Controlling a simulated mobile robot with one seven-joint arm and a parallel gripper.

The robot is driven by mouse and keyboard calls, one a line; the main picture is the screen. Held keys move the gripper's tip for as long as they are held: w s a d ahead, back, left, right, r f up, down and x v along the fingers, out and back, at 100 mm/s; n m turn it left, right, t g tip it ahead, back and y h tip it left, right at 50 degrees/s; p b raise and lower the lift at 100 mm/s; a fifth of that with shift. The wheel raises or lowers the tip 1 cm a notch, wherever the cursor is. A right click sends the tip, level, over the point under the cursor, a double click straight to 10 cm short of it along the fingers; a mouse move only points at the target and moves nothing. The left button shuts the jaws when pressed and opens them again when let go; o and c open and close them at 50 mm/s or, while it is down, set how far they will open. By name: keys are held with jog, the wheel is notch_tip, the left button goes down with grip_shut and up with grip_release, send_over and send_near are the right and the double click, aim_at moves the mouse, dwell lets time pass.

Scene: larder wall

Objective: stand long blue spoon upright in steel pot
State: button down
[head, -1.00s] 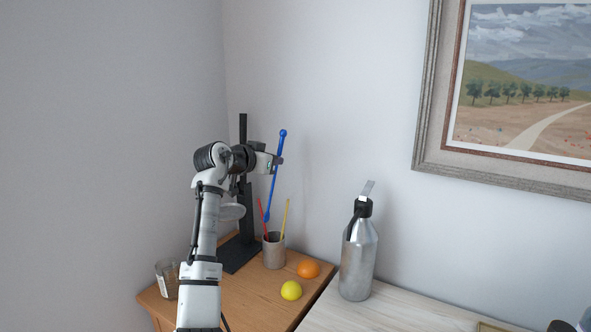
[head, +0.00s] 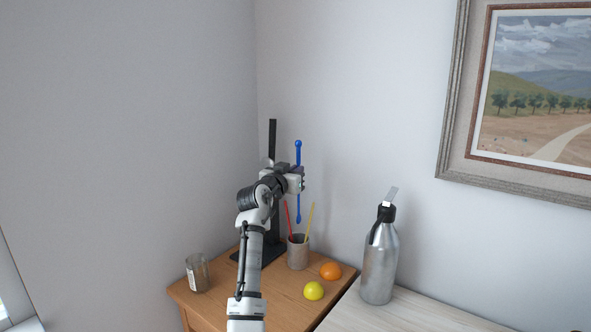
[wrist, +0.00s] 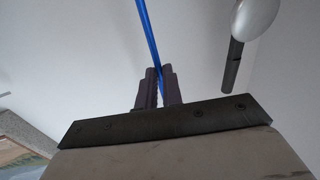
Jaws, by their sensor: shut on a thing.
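The long blue spoon (head: 298,153) is held upright in the head view, its lower end in the air above the steel pot. My gripper (head: 299,180) is shut on the spoon's shaft. In the wrist view the blue shaft (wrist: 148,35) runs between the two dark fingers of my gripper (wrist: 160,82). The steel pot (head: 298,254) is a grey cylinder on the wooden table, with a red stick (head: 287,214) and a yellow stick (head: 309,222) leaning in it. The inside of the pot is hidden.
An orange (head: 331,271) and a yellow ball (head: 313,290) lie right of the pot on the wooden table (head: 213,303). A glass jar (head: 197,273) stands at left. A black stand (head: 272,140) rises behind my arm. A metal bottle (head: 380,268) stands on the pale table.

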notch_tip(320, 180, down, 11)
jog(key=b, duration=0.7)
dwell(0.3)
jog(key=c, duration=1.5)
grip_release()
notch_tip(320, 180, up, 20)
jog(key=b, duration=0.2)
jog(key=shift+b, duration=0.35)
